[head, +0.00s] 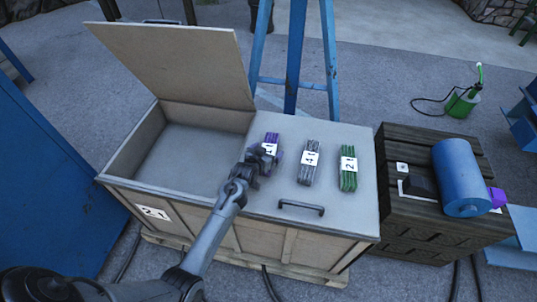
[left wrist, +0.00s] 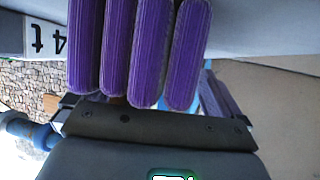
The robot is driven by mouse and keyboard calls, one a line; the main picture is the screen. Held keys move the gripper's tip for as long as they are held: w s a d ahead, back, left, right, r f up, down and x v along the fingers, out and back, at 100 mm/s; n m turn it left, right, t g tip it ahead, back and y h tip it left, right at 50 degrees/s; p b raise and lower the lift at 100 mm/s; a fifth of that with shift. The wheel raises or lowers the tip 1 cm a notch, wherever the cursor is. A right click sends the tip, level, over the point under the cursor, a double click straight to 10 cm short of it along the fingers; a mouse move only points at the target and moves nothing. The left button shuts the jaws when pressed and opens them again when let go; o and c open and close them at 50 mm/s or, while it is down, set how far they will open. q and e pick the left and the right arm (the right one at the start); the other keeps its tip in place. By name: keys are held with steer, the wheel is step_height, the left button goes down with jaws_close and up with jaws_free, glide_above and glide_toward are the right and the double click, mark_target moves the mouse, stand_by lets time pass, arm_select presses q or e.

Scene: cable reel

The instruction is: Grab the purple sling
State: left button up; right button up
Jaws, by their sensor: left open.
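The purple sling (head: 272,138) is a folded bundle with a white label. It lies on the closed right lid of the wooden crate (head: 230,240), at the left of a row of slings. My left gripper (head: 263,157) is open just above its near end and hides part of it. In the left wrist view the purple folds (left wrist: 150,50) fill the top middle, close in front of the gripper. Whether the fingers touch the sling cannot be told. My right gripper is not in view.
A grey sling (head: 308,166) and a green sling (head: 348,168) lie to the right on the same lid, with a dark handle (head: 301,208) nearer. The crate's left lid (head: 175,65) stands open. A dark wooden box (head: 425,225) bears a blue cylinder (head: 461,178). A blue ladder (head: 293,60) stands behind.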

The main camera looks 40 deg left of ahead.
arm_select(q)
steer(key=shift+s, duration=0.1)
steer(key=c, duration=1.3)
steer(key=shift+c, duration=0.3)
